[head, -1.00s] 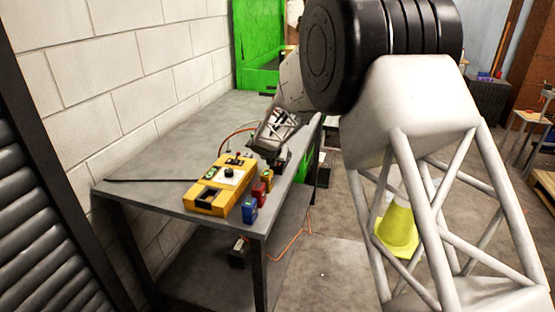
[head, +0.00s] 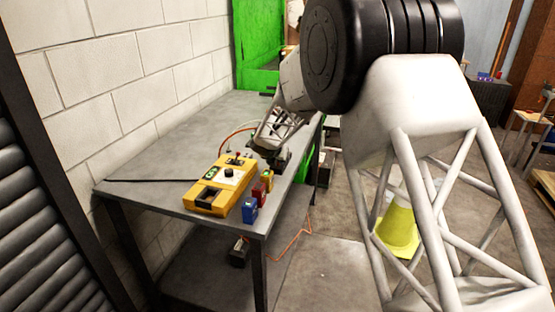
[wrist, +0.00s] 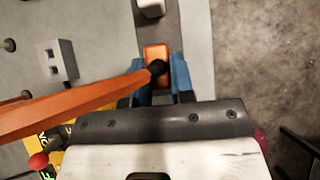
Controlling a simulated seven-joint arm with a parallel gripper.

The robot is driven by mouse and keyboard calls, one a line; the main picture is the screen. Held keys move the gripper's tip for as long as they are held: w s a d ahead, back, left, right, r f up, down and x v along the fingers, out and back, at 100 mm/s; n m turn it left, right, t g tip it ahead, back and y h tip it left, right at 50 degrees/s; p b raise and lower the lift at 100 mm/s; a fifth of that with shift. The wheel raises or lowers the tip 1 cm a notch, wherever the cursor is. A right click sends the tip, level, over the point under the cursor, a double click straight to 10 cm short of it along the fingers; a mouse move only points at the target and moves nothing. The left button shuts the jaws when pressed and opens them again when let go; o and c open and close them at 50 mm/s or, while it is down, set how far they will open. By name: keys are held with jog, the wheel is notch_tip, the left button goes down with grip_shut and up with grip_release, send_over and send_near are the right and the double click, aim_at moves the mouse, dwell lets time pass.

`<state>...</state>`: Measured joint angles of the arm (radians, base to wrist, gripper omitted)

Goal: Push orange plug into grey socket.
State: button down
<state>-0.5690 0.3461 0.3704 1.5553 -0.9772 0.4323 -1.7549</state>
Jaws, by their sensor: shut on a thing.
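My gripper (wrist: 157,82) has its blue fingers on either side of an orange plug (wrist: 155,52) in the wrist view. A thick orange cable (wrist: 75,105) runs from the plug's dark boot to the left. In the head view my gripper (head: 268,155) is low over the bench's right side; the plug is not clear there.
The grey bench (head: 165,155) stands against a block wall. A yellow control box (head: 220,188) is near its front, beside small blue (head: 249,211), red (head: 259,193) and yellow-green (head: 267,177) blocks. The bench's right edge is close to my gripper.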

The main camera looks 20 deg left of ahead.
jog(key=shift+r, duration=0.6)
dwell(0.7)
jog(key=shift+r, duration=1.65)
jog(key=w+a+r, duration=0.1)
jog(key=a+r, duration=0.1)
jog(key=a, duration=0.5)
jog(key=w+a+r, duration=0.1)
jog(key=a, duration=0.7)
jog(key=shift+w+r, duration=0.35)
jog(key=shift+r, duration=0.05)
jog(key=shift+f, duration=0.15)
jog(key=shift+f, duration=2.75)
jog(key=shift+f, duration=0.65)
